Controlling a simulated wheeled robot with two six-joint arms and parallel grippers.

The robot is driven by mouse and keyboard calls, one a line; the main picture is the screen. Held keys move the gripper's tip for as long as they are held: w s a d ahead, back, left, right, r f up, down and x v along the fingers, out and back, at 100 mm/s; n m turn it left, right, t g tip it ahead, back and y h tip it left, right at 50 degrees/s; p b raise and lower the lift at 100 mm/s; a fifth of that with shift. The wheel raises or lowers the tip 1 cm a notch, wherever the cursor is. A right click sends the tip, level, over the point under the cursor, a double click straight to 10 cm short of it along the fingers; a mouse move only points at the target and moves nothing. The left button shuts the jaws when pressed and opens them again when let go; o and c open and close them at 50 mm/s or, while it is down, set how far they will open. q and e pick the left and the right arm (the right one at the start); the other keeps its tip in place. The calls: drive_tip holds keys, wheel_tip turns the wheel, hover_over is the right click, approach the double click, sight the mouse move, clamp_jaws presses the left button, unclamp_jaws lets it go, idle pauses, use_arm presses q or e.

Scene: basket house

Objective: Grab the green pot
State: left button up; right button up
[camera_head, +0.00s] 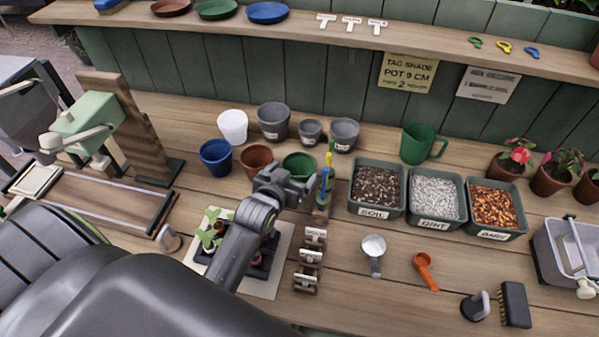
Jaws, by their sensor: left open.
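The green pot (298,161) stands on the wooden bench in the middle of the camera_head view. It is the right one of a front row with a blue pot (214,157) and a terracotta pot (254,158). My left gripper (290,184) is open and empty. In the picture it lies just below the green pot and hides its lower front. I cannot tell whether it touches the pot. My right gripper is not in view.
White and grey pots (273,119) stand behind the green pot. A holder with upright tools (323,188) is close on its right. Bins of soil (377,187), grit (436,199) and bark (495,207) and a green jug (421,144) stand further right.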

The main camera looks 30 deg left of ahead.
sight(305, 159)
use_arm(q)
drive_tip(key=shift+p+x, duration=0.35)
drive_tip(key=shift+x, duration=0.6)
drive_tip(key=x, duration=0.3)
drive_tip(key=shift+p, duration=0.4)
drive_tip(key=shift+w+a+f, duration=0.1)
drive_tip(key=shift+w+f, duration=0.15)
drive_tip(key=shift+w, duration=0.2)
drive_tip(key=c, duration=0.6)
